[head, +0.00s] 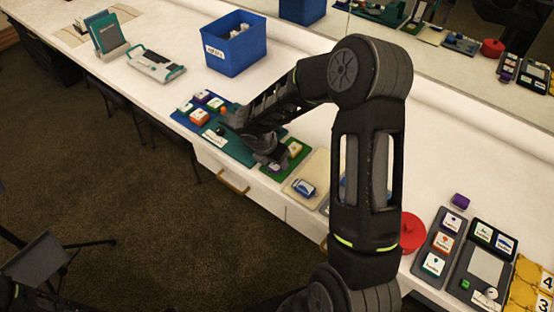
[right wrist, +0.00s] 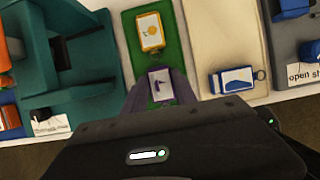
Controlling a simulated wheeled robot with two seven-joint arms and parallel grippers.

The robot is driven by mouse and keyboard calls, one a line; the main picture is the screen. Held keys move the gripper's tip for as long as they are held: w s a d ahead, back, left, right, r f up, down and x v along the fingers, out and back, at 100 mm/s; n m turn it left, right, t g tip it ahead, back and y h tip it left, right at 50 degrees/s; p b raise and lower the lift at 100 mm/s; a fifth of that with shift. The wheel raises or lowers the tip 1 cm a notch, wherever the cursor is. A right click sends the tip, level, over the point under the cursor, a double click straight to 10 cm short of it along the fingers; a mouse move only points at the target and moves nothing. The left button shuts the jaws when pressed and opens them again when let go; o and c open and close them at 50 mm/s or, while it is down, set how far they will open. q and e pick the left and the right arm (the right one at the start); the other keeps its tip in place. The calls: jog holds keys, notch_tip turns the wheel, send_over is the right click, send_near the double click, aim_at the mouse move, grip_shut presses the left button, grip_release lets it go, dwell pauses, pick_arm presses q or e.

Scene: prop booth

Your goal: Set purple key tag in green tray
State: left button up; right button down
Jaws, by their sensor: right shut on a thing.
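The purple key tag (right wrist: 161,84) has a white label with a purple picture. It is between the fingers of my right gripper (right wrist: 160,80), which is shut on it. The tag is over the front part of the green tray (right wrist: 176,50); I cannot tell whether it touches the tray floor. A yellow key tag (right wrist: 151,31) lies at the back of this tray. In the head view the right gripper (head: 272,158) reaches down at the green tray (head: 303,152), and the arm hides part of it.
A teal holder (right wrist: 75,55) stands left of the green tray, and a cream tray (right wrist: 225,35) with a blue tag (right wrist: 233,80) is to its right. A blue bin (head: 235,50) stands farther back. A red round container (head: 412,232) is at the right.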

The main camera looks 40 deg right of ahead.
jog(key=c, duration=0.9)
grip_release()
jog(key=shift+r, duration=0.1)
jog(key=v, duration=0.7)
jog(key=shift+a+r, duration=0.15)
jog(key=shift+r, duration=0.15)
jog(key=shift+s, duration=0.1)
